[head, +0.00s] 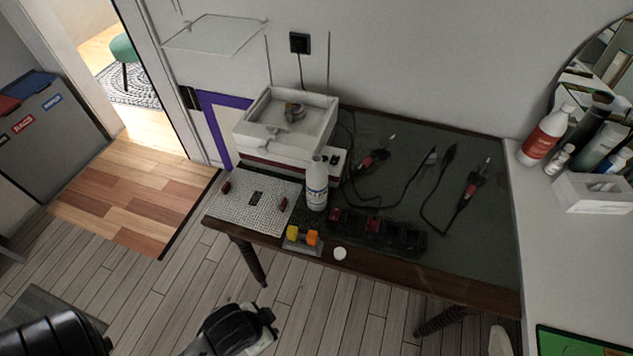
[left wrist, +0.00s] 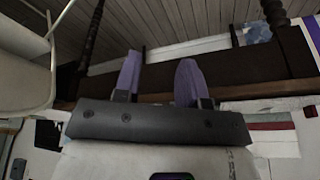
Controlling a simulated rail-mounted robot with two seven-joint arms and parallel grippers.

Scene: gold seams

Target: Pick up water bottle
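The water bottle (head: 317,184) is white with a printed label. It stands upright near the front edge of the dark table (head: 405,160) in the head view, in front of a white box. My left gripper (left wrist: 158,78) shows in the left wrist view with its two purple fingers apart and nothing between them. A black and white part of my arm is low in the head view, short of the table, but no fingertips show there. I cannot make out the bottle in the left wrist view. My right gripper is not in view.
A white printer-like box (head: 285,125) stands behind the bottle. A perforated white plate (head: 255,200) lies left of it. A dark power strip (head: 380,232) is at its right, with soldering irons (head: 472,185) beyond. Yellow and orange blocks (head: 302,236) sit at the front edge.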

